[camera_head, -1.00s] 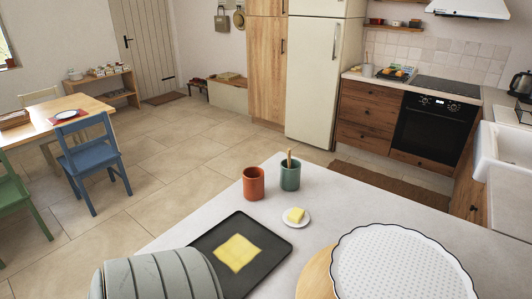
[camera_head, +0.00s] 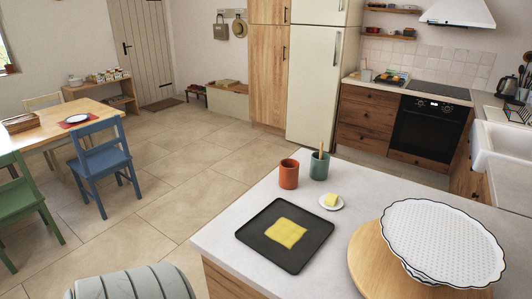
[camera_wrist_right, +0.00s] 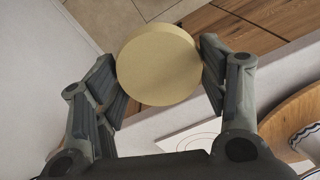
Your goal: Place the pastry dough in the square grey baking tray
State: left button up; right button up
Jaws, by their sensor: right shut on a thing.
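The square grey baking tray (camera_head: 318,242) lies on the counter in the head view, dark and flat with a low rim. A yellow square sheet (camera_head: 286,232) lies in its middle. In the right wrist view my right gripper (camera_wrist_right: 158,75) is shut on a thick, round, pale beige disc that looks like the pastry dough (camera_wrist_right: 157,66). The disc sits between the fingertips. The tray cannot be made out in the wrist view. My right gripper does not show in the head view, and my left gripper is in no view.
On the counter (camera_head: 225,235), an orange cup (camera_head: 289,174), a green cup (camera_head: 319,169) and a small white plate (camera_head: 337,204) with a yellow block stand behind the tray. A round wooden board (camera_head: 367,262) with a white scalloped dish (camera_head: 440,240) stands right of it.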

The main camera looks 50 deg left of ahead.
aim_at(284, 231)
jog(key=i+j+u, duration=0.1)
jog(key=u, duration=1.4)
jog(key=i+j+u, duration=0.15)
jog(key=i+u, duration=0.15)
jog(key=i, duration=0.3)
